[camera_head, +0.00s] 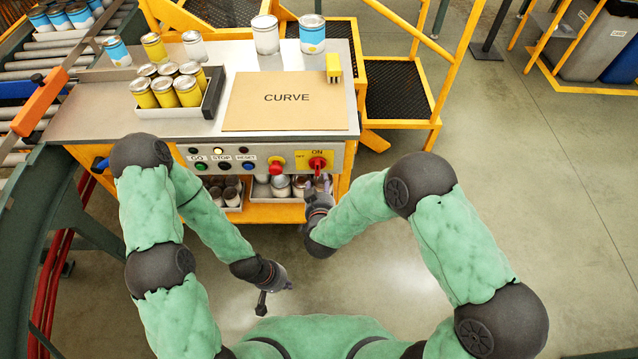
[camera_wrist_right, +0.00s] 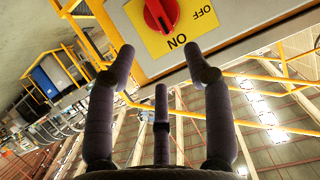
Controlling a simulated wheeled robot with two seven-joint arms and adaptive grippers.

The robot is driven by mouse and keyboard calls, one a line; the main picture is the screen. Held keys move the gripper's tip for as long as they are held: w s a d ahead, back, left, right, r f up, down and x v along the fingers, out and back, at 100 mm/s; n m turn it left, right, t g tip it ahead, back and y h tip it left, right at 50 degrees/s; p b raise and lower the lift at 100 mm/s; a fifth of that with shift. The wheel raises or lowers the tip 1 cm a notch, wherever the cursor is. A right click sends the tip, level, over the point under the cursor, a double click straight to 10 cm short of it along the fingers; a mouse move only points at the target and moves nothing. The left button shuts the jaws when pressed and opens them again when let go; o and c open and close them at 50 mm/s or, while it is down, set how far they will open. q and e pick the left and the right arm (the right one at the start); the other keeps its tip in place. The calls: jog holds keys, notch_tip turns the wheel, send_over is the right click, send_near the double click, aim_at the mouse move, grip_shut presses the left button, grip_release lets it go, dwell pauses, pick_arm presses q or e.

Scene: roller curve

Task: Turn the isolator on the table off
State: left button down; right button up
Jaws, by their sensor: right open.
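The isolator is a red rotary knob on a yellow plate (camera_head: 317,163), at the right end of the table's front panel. In the right wrist view the red knob (camera_wrist_right: 161,12) shows at the top, its handle pointing toward the ON label; OFF is off to one side. My right gripper (camera_head: 318,184) is just in front of and below the knob. In the wrist view its fingers (camera_wrist_right: 160,62) are spread and empty, with the knob beyond the tips and apart from them. My left gripper (camera_head: 276,290) hangs low, away from the table, with its fingers apart and nothing in them.
A red button (camera_head: 276,165) on a yellow base and several small buttons sit left of the isolator. The tabletop holds a CURVE board (camera_head: 286,101), a tray of cans (camera_head: 207,108) and loose cans. Cans stand on the lower shelf. Yellow steps (camera_head: 400,90) stand behind right; the right floor is open.

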aim_at(319, 167)
jog(key=b+x, duration=0.3)
jog(key=x, duration=0.7)
jog(key=shift+w+f, duration=0.1)
jog(key=shift+w, duration=0.3)
grip_shut()
